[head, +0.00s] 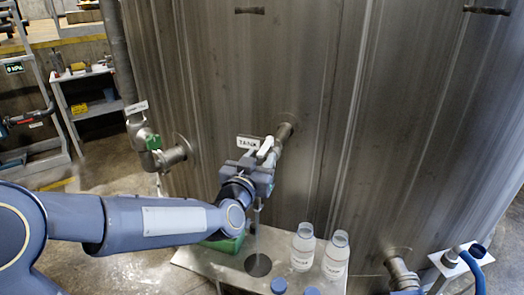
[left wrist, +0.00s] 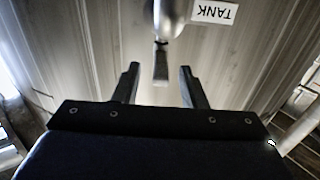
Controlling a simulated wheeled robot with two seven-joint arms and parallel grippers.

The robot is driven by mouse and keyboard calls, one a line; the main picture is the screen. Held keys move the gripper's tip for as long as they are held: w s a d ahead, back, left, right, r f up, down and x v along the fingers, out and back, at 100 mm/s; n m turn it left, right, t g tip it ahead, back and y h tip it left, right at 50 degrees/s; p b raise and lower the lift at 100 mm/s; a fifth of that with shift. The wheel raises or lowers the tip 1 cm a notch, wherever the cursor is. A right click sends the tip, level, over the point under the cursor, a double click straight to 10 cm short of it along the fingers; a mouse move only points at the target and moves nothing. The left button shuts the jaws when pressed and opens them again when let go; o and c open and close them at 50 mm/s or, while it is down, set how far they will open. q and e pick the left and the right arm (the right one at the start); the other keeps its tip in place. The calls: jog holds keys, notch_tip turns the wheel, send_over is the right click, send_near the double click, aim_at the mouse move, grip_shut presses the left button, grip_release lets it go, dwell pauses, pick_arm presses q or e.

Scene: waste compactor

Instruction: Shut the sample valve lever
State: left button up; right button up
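A valve with a pale lever (head: 265,147) sits on a pipe stub (head: 286,128) from the steel tank, beside a white label reading TANK (head: 248,142). In the left wrist view the lever (left wrist: 161,68) hangs between the fingertips, with gaps on both sides. My left gripper (head: 263,163) is at this valve and hides much of its body. Its two fingers stand apart in the wrist view (left wrist: 160,72). A thin pale stream (head: 257,225) runs down below the valve to a dark round opening. My right gripper is not in view.
Two clear labelled bottles (head: 303,247) stand on a metal shelf (head: 205,262) below, with blue caps (head: 279,286) in front. A green-bodied valve (head: 148,139) is at left on the tank. A blue hose (head: 474,268) is at lower right. The tank wall (head: 335,90) is close behind the gripper.

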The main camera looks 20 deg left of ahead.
aim_at(263, 149)
pick_arm(q)
jog(key=shift+w, duration=1.7)
jog(key=shift+c, duration=0.2)
grip_shut()
